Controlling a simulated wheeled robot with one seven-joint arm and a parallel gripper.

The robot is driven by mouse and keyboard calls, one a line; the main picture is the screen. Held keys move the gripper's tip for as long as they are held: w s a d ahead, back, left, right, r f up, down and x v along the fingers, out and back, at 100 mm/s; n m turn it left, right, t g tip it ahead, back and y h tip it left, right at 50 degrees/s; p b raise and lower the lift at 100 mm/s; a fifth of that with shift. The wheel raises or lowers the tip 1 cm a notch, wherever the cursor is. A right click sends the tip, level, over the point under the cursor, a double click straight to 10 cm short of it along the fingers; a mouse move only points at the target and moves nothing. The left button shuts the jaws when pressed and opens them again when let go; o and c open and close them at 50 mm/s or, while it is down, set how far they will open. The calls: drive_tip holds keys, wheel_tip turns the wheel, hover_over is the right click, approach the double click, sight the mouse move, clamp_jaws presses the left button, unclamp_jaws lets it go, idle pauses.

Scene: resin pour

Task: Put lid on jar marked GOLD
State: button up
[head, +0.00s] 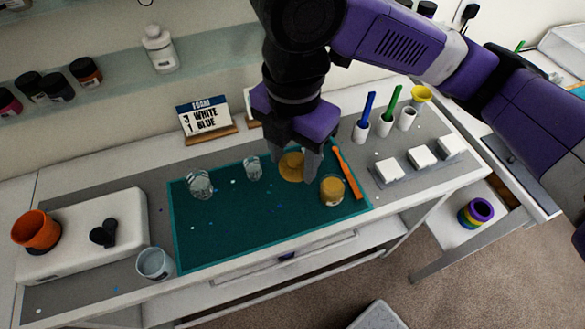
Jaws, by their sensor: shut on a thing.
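My gripper (293,172) points down over the teal mat (235,225), its two fingers on either side of a round gold-coloured lid (291,165). It is shut on this lid; whether the lid is clear of the mat is hard to tell. A small jar (333,190) with gold-coloured contents stands upright on the mat, just right of and nearer than the gripper. Its label is too small to read. The lid and the jar are apart.
Two clear cups (252,168) (200,184) stand left on the mat. An orange-handled tool (347,170) lies right of the jar. Blue and green tools (390,110) stand in white holders behind. White blocks (423,157) sit at right. A sign (204,116) stands behind.

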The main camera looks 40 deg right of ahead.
drive_tip(key=shift+m, duration=0.4)
drive_tip(key=d, duration=0.3)
drive_tip(key=s+d, duration=0.1)
drive_tip(key=d, duration=0.1)
drive_tip(key=shift+f+p, duration=0.25)
drive_tip(key=shift+p, duration=0.05)
drive_tip(key=d+f+n, duration=0.1)
drive_tip(key=d+n, duration=0.1)
drive_tip(key=s+d+f+n, duration=0.1)
drive_tip(key=d+f+n, duration=0.1)
drive_tip(key=d, duration=0.1)
drive_tip(key=shift+s+f+n, duration=0.2)
drive_tip(key=shift+n, duration=0.2)
drive_tip(key=n, duration=0.1)
drive_tip(key=f+n, duration=0.1)
drive_tip(key=n, duration=0.1)
drive_tip(key=shift+s+d+f+p, duration=0.1)
drive_tip(key=shift+d+p, duration=0.2)
drive_tip(key=n, duration=0.4)
drive_tip(key=shift+w+a+f+n, duration=0.3)
drive_tip(key=shift+w+f, duration=0.05)
drive_tip(key=shift+f, duration=0.05)
drive_tip(key=shift+f+b, duration=2.55)
drive_tip(key=shift+f, duration=0.55)
drive_tip(key=shift+f, duration=0.15)
drive_tip(key=o, duration=1.9)
drive_tip(key=shift+c, duration=0.2)
drive_tip(key=shift+r, duration=0.2)
